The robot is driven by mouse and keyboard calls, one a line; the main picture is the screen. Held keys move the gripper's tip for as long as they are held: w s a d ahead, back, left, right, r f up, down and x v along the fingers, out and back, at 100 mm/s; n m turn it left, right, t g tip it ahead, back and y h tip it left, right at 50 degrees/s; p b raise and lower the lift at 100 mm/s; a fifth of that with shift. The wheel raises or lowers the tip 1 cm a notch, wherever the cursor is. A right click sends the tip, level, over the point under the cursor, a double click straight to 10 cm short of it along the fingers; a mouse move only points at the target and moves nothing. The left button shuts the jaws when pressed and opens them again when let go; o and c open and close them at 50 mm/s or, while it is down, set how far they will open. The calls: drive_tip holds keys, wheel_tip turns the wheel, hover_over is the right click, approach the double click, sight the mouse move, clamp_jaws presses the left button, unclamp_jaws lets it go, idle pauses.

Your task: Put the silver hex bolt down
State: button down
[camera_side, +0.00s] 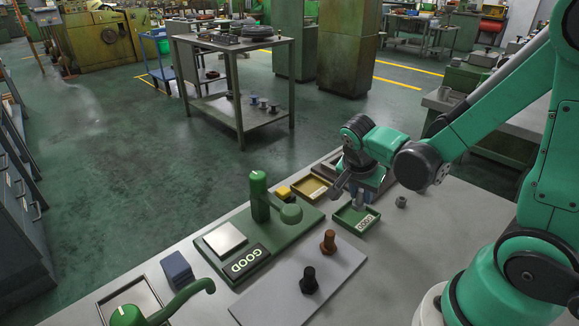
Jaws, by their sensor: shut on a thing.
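My gripper (357,192) is low over the small green tray (347,220) right of the green fixture. It is shut on a grey piece (359,202), which looks like the silver hex bolt. The fingers hide much of the piece, and I cannot tell whether it touches the tray. The tray has a white label on its front right side. A small grey hex piece (401,201) sits apart on the table, right of the tray.
A black bolt (309,281) and a brown bolt (328,242) stand on a grey plate (290,295). A yellow tray (310,188) lies behind the green tray. The green fixture (280,235) has a post and a "GOOD" label. A dark blue block (178,270) stands left.

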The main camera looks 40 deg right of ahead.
drive_tip(key=shift+f, duration=1.25)
drive_tip(key=shift+f, duration=0.15)
drive_tip(key=c, duration=0.7)
unclamp_jaws()
drive_tip(key=a+r+n+t+y, duration=0.4)
drive_tip(key=a+r+n, duration=0.5)
drive_tip(key=n, duration=0.7)
wheel_tip(320, 180, up, 3)
drive_tip(key=shift+w+a+f+t+y, duration=0.1)
drive_tip(key=shift+w+a+t+y, duration=0.2)
drive_tip(key=shift+t, duration=0.9)
